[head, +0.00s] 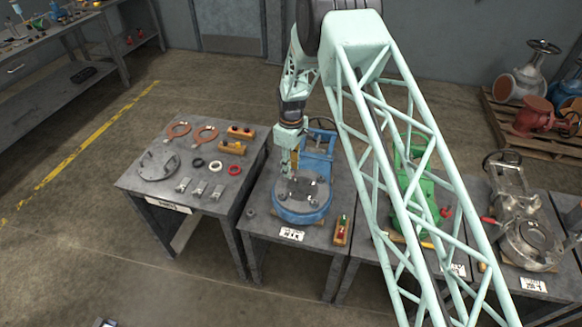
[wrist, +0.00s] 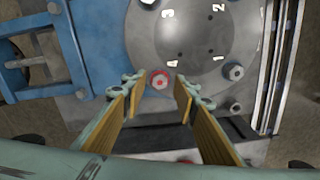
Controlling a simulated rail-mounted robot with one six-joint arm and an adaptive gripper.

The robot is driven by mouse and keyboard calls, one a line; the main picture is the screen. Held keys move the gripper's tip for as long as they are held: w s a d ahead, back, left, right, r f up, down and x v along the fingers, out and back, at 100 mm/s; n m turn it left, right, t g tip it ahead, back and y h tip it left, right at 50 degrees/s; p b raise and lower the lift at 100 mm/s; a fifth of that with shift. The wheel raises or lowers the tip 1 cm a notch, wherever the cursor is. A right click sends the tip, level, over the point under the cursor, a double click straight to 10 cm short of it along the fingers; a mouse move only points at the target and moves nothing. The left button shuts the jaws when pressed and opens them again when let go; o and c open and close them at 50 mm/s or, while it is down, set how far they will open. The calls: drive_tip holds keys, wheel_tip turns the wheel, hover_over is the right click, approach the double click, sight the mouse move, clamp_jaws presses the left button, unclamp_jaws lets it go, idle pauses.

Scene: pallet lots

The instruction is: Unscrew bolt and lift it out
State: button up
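The blue valve body (head: 302,215) stands on the second table and carries a round grey cover (head: 290,186) with several bolts. In the wrist view the grey cover (wrist: 205,40) bears painted numbers. A bolt (wrist: 160,80) with a red ring around its head sits at the cover's edge, close to the number 4. My gripper (head: 289,170) is low over the cover in the head view. In the wrist view my gripper (wrist: 158,90) is open, its two yellow-padded fingers on either side of the red-ringed bolt with gaps. I cannot tell the tips' height against the bolt head.
Another bolt (wrist: 235,71) sits on the cover's right edge. A blue yoke (head: 318,145) rises behind the cover. A small tray (head: 342,230) stands at the table's front right. The left table (head: 205,202) holds gaskets, rings and a flange. A green valve (head: 418,190) stands to the right.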

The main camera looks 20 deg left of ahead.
drive_tip(key=shift+f, duration=0.3)
drive_tip(key=shift+c, duration=0.6)
clamp_jaws()
drive_tip(key=shift+n, duration=0.3)
drive_tip(key=shift+n+b, duration=0.8)
drive_tip(key=shift+n, duration=1.6)
drive_tip(key=shift+n+b, duration=0.55)
drive_tip(key=shift+n, duration=2.45)
drive_tip(key=shift+n+b, duration=0.5)
drive_tip(key=shift+n, duration=2.7)
drive_tip(key=shift+r+n+b, duration=0.1)
drive_tip(key=shift+n+b, duration=0.25)
drive_tip(key=shift+n, duration=2.75)
